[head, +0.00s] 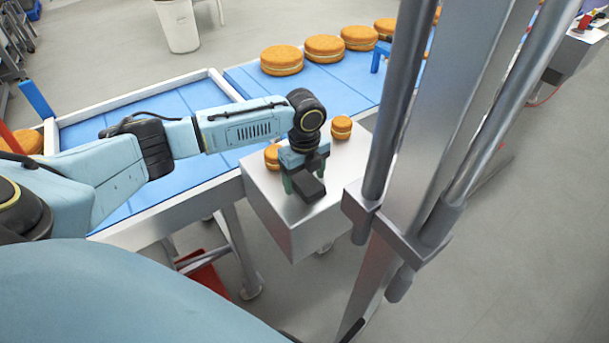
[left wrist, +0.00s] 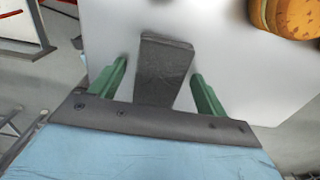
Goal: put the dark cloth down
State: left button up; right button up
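The dark cloth (head: 308,188) is a small folded dark grey piece at the top of the metal box (head: 262,205), near its front edge. In the left wrist view the cloth (left wrist: 163,70) lies between my green fingers, with bare box top showing between it and the left finger. My left gripper (head: 303,180) is over the box, pointing down, with its fingers spread apart; it also shows in the left wrist view (left wrist: 159,80). I cannot tell whether the cloth lies fully flat on the box. My right gripper is not in view.
Two filled rounds stand on the box, one behind my gripper (head: 341,127) and one left of it (head: 272,156). A blue conveyor (head: 180,100) runs behind, with several larger rounds (head: 282,60) on it. A grey metal column (head: 440,120) rises right of the box.

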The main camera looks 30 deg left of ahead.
aim_at(305, 179)
pick_arm(q)
notch_tip(305, 179, up, 12)
jog(key=shift+r, duration=0.2)
dwell(0.5)
dwell(0.4)
